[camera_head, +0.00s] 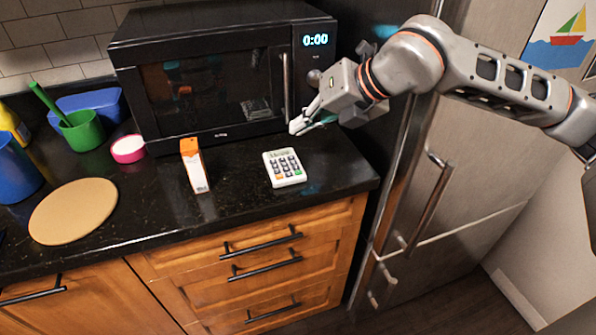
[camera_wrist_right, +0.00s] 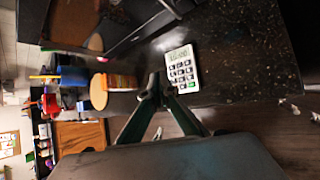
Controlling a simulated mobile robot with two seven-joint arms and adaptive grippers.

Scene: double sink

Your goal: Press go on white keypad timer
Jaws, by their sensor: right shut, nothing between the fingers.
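The white keypad timer (camera_head: 285,168) lies on the black counter in front of the microwave, with a small display and several keys, one of them green at its near right corner. It also shows in the right wrist view (camera_wrist_right: 181,70), just beyond the fingertips. My right gripper (camera_head: 298,126) comes in from the right, above the counter and behind the timer, close to the microwave door. Its fingers are shut and empty and apart from the timer. In the right wrist view the fingertips (camera_wrist_right: 157,88) meet to the left of the timer. My left gripper is not in view.
The black microwave (camera_head: 215,100) reading 0:00 stands behind the timer. An orange and white carton (camera_head: 194,166) stands left of it. A round board (camera_head: 73,210), a pink bowl (camera_head: 128,149) and a green cup (camera_head: 82,131) are farther left. The steel fridge (camera_head: 440,190) is at the right.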

